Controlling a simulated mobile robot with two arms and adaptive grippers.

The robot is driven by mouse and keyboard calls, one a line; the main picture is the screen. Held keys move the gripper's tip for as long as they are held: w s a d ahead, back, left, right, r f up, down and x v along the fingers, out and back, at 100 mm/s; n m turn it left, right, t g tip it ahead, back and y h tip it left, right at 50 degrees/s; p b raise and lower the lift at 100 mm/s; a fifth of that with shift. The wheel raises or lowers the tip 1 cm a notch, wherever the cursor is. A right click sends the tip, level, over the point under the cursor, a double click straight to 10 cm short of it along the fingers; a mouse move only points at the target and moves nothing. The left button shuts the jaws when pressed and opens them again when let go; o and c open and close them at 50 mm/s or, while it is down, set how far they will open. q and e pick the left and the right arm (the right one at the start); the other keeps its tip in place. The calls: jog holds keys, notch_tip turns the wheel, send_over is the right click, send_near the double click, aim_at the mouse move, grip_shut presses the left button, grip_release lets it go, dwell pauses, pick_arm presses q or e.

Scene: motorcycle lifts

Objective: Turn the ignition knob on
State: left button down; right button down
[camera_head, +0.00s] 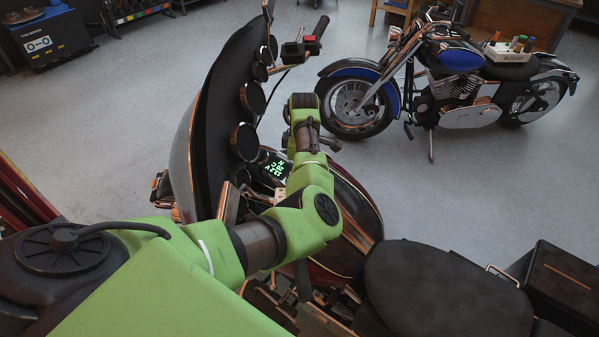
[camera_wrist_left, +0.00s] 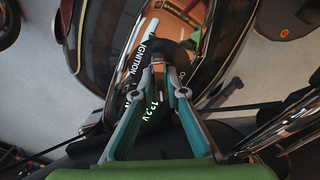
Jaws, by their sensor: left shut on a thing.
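The ignition knob (camera_wrist_left: 172,52) is a dark round knob on the motorcycle's dash in the left wrist view. The word IGNITION (camera_wrist_left: 138,62) is printed to its left, and another label, partly covered, lies to its right. My left gripper (camera_wrist_left: 158,74) has its two teal-sided fingers brought together at the knob, shut on it. The fingertips hide part of the knob, so its exact angle is unclear. In the head view my green left arm reaches over the motorcycle's dash and hides the knob and gripper. My right gripper is in neither view.
A lit green dash display (camera_head: 275,168) sits beside my arm. Round gauges or mirrors (camera_head: 244,142) line the dark windshield (camera_head: 207,115). The handlebar (camera_head: 300,48) rises beyond. The black seat (camera_head: 440,285) lies to the right. A blue motorcycle (camera_head: 450,85) stands behind, with clear floor between.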

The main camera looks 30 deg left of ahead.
pick_arm(q)
jog(key=c, duration=2)
grip_release()
jog(key=shift+c, duration=0.2)
notch_tip(320, 180, up, 12)
jog(key=d, duration=0.1)
jog(key=shift+s, duration=0.35)
jog(key=shift+d, duration=0.1)
